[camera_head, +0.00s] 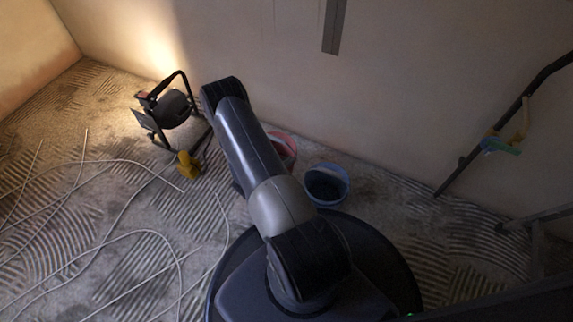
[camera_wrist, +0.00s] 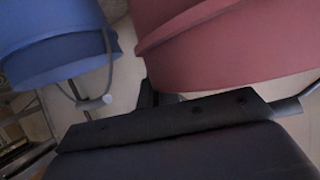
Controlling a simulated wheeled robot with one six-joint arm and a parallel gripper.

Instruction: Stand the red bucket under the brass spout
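The red bucket (camera_head: 287,147) shows only in part in the head view, on the floor by the wall, mostly hidden behind my arm. In the wrist view, its red side (camera_wrist: 230,45) fills the upper right, close to my gripper (camera_wrist: 155,98). My gripper is hidden behind the arm in the head view. The wrist view shows its dark body and a small dark part reaching toward the red bucket. I cannot tell whether it touches the bucket or how far its fingers are apart. I cannot make out a brass spout in either view.
A blue bucket (camera_head: 326,185) stands right of the red one; it also shows in the wrist view (camera_wrist: 60,45). A work lamp (camera_head: 170,110), a yellow item (camera_head: 188,165) and loose cables (camera_head: 150,235) lie left. A dark pole (camera_head: 500,130) leans at right.

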